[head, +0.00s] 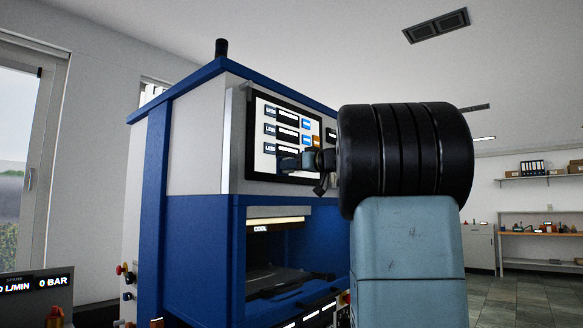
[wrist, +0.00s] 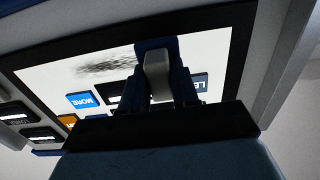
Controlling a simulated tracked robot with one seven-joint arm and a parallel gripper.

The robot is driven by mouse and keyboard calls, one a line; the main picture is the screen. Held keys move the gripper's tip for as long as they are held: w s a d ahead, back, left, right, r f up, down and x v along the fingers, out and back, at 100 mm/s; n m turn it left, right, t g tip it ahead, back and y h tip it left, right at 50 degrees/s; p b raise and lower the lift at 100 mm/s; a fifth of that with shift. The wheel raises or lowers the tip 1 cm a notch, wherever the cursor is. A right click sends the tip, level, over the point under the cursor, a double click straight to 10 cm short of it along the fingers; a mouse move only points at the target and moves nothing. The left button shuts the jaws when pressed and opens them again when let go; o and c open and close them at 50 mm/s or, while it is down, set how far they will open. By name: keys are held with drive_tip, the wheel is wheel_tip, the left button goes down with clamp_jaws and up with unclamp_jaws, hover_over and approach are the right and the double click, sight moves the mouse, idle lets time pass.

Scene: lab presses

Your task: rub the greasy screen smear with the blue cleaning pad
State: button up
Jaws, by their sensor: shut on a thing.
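The press screen (head: 269,160) is a white panel in a black frame. In the wrist view the screen (wrist: 65,55) fills much of the picture, and the grey-black greasy smear (wrist: 103,67) lies on its white part. My gripper (wrist: 160,82) is shut on the cleaning pad, which shows a grey grip and a blue end (wrist: 156,44) towards the screen. The pad is just right of the smear in the wrist view. I cannot tell whether it touches the glass. In the head view my gripper (head: 308,161) is at the screen's lower right, partly hidden by my arm.
The blue and grey press (head: 185,225) holds the screen above an open bay (head: 275,265). Screen buttons, including a blue MORE button (wrist: 82,101), lie close to the smear. A shelf and workbench (head: 540,233) stand far off at the right.

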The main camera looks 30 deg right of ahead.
drive_tip(key=shift+w+a, duration=0.25)
drive_tip(key=shift+w, duration=0.4)
idle(0.4)
drive_tip(key=w+d, duration=0.5)
drive_tip(key=d, duration=0.8)
idle(1.6)
drive_tip(key=shift+s, duration=0.1)
drive_tip(key=shift+s+a, duration=0.8)
drive_tip(key=shift+a, duration=1.4)
drive_tip(key=shift+s+a, duration=0.75)
drive_tip(key=shift+a, duration=1.45)
drive_tip(key=shift+s+a, duration=0.8)
drive_tip(key=shift+a, duration=1.4)
drive_tip(key=v, duration=0.6)
